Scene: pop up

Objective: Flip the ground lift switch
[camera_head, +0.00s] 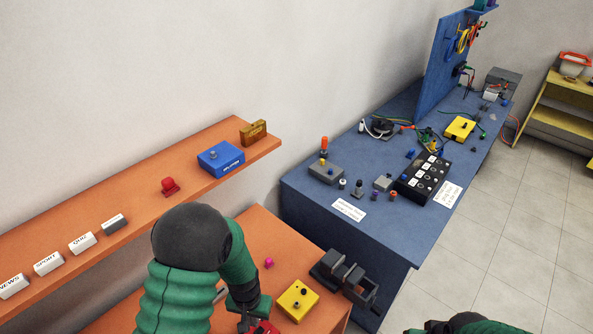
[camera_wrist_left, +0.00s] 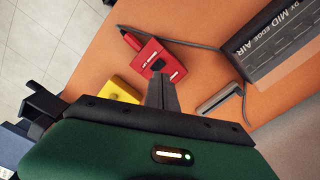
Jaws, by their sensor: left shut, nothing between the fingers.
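A red box (camera_wrist_left: 152,52) lies on the orange table in the left wrist view, with dark fittings on its top; I cannot tell which of them is the ground lift switch. A red plug with a dark cable (camera_wrist_left: 130,40) is at one side of it. In the head view only part of the red box (camera_head: 264,327) shows at the bottom edge. My left gripper (camera_wrist_left: 159,82) is shut and empty, its fingertips right at the box; I cannot tell whether they touch. It also shows in the head view (camera_head: 248,312). Only a green and dark part of my right arm shows at the bottom right.
A yellow box (camera_head: 298,299) stands close by, also in the wrist view (camera_wrist_left: 118,91). A dark amplifier-like unit (camera_wrist_left: 275,40) and a grey piece (camera_wrist_left: 219,98) lie on the other side.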

